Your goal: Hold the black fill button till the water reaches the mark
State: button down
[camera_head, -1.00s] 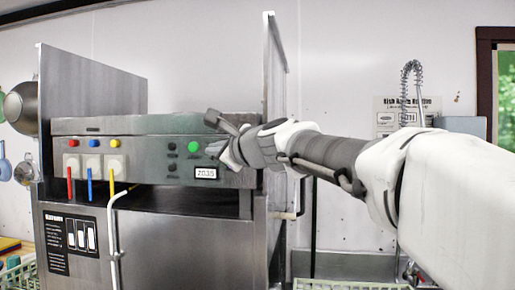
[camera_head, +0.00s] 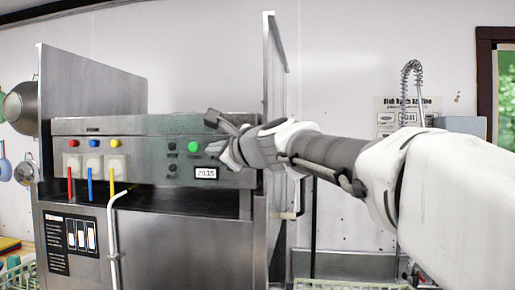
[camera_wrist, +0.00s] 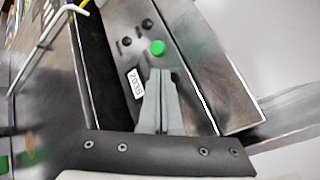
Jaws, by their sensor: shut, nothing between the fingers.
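The control panel (camera_head: 140,160) on the steel machine carries a green button (camera_head: 193,147) and two dark buttons, an upper one (camera_head: 172,146) and a lower one (camera_head: 172,167). I cannot read which is the fill button. In the wrist view the green button (camera_wrist: 158,47) lies just beyond my fingertips, and the dark buttons (camera_wrist: 147,23) (camera_wrist: 127,41) lie past it. My gripper (camera_wrist: 160,73) is shut and empty, in front of the panel's right part. In the head view it (camera_head: 214,150) is right of the green button. Neither dark button is touched. I see no water or level mark.
A small display (camera_head: 205,173) sits below the green button. Red, blue and yellow levers (camera_head: 91,185) hang at the panel's left. A white bent pipe (camera_head: 112,235) rises in front. A steel side panel (camera_head: 274,110) stands behind my wrist.

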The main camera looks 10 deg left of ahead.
jog(key=shift+w, duration=0.2)
jog(key=shift+w, duration=0.3)
jog(key=shift+w+d, duration=0.1)
jog(key=shift+w, duration=0.35)
dwell(2.2)
jog(key=shift+s, duration=0.1)
dwell(1.5)
jog(key=shift+s, duration=0.8)
jog(key=s, duration=0.5)
jog(key=shift+a, duration=0.3)
